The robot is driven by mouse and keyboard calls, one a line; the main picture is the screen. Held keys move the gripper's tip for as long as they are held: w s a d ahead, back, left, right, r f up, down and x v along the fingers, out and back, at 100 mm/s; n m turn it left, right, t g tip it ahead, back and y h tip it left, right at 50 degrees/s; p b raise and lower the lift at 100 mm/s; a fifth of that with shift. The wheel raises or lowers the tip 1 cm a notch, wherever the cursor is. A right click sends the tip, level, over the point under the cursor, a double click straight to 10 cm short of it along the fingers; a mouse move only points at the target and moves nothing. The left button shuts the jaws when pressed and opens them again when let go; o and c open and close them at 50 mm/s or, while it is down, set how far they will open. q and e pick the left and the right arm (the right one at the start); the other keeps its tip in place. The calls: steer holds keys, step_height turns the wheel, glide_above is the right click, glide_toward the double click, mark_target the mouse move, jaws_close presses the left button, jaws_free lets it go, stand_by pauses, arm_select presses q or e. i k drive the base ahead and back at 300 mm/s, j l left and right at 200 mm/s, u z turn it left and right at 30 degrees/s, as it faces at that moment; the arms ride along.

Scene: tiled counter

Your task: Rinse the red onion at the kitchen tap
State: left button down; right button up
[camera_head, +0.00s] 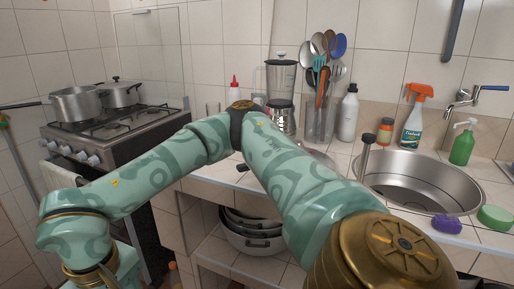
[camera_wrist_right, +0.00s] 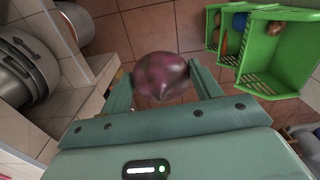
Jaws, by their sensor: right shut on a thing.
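The red onion (camera_wrist_right: 161,75) is a round, dull purple-red ball in the right wrist view. My right gripper (camera_wrist_right: 162,86) has its two green fingers on either side of it and is shut on it. In the head view my arm reaches across to the lower left, and neither the onion nor any gripper fingers show there. The kitchen tap (camera_head: 466,98), with a blue-tipped lever, is on the tiled wall at the right. Below it is the round metal sink (camera_head: 456,188). Whether water runs cannot be told. My left gripper is in neither view.
Tiered green crates (camera_wrist_right: 262,75) with produce are right of the onion in the wrist view. Pots (camera_head: 250,240) stand under the counter. A stove (camera_head: 115,140) is at left. A spray bottle (camera_head: 412,125), green soap bottle (camera_head: 463,145) and purple sponge (camera_head: 446,224) surround the sink.

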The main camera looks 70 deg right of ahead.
mark_target(480, 88)
steer(key=z, duration=2.7)
steer(key=i+j+z, duration=0.1)
steer(key=j+z, duration=0.25)
steer(key=i+j+z, duration=0.1)
steer(key=z, duration=0.25)
steer(key=j+z, duration=0.3)
steer(key=i+j, duration=0.05)
